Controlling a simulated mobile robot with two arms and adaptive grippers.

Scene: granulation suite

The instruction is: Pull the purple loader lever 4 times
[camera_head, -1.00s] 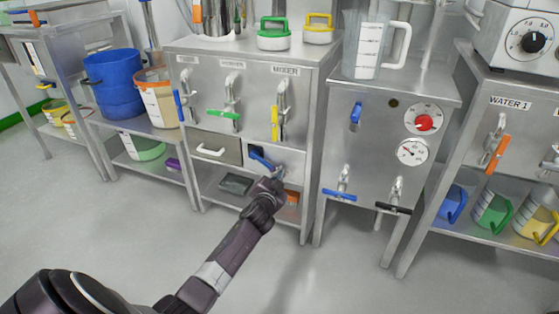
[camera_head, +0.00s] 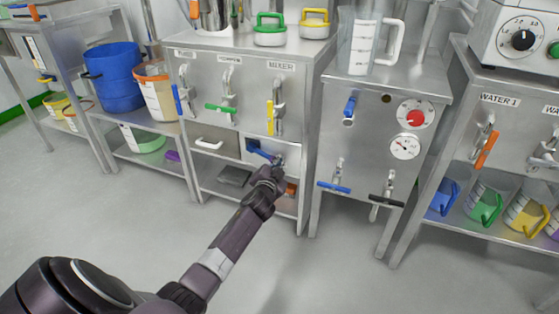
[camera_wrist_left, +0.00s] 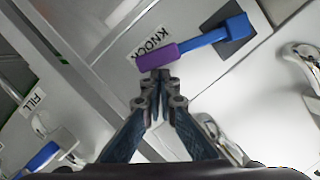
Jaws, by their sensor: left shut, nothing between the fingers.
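The loader lever has a blue arm (camera_head: 262,153) coming out of a dark slot in the white front under the MIXER label. In the left wrist view the blue arm (camera_wrist_left: 207,40) ends in a purple grip (camera_wrist_left: 157,57), beside a KNOCK label. In the head view my gripper hides the purple grip. My left gripper (camera_head: 276,164) is at the lever's end. In the wrist view its fingertips (camera_wrist_left: 160,77) are together, just below the purple grip, with nothing between them. I cannot tell whether they touch it. My right gripper is not in view.
Blue, green and yellow tap handles (camera_head: 270,118) sit above the lever. A white drawer handle (camera_head: 209,143) is to its left. A steel cabinet (camera_head: 375,140) with gauges and taps stands to the right. The floor (camera_head: 350,275) in front is clear.

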